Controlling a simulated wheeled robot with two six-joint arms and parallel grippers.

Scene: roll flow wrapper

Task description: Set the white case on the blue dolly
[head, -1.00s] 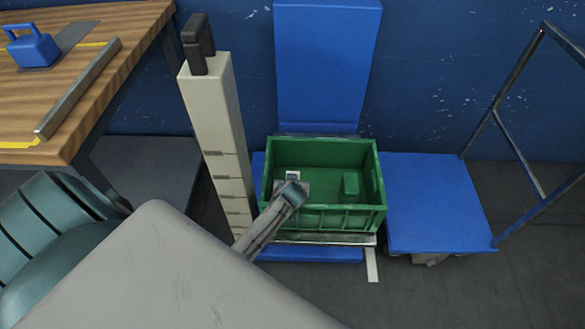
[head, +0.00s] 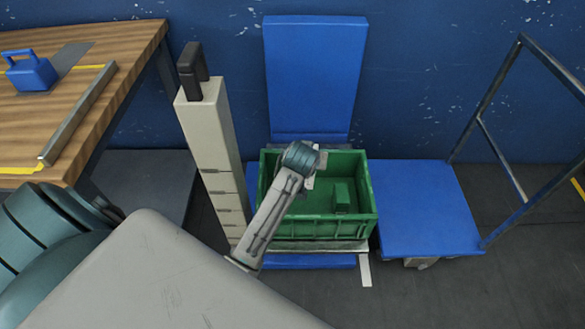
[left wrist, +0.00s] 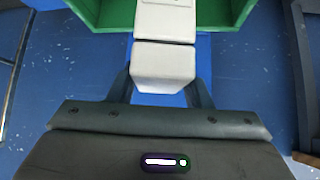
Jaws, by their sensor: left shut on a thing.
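The white case (left wrist: 164,66) is a pale block between the two dark fingers of my left gripper (left wrist: 163,82), which is shut on it. In the head view my left gripper (head: 309,170) is over the green crate, mostly hidden behind its own wrist. Only a small pale patch of the case (head: 310,183) seems to show there. The blue dolly (head: 428,208) is a flat blue platform with a metal tube handle, to the right of the crate. Its visible top is bare. My right gripper is in neither view.
The green crate (head: 318,229) holds a small green block (head: 342,196) and stands before a tall blue panel (head: 314,75). A tall beige post (head: 211,140) with a black top stands left of it. A wooden table (head: 120,70) carries a blue weight (head: 30,72).

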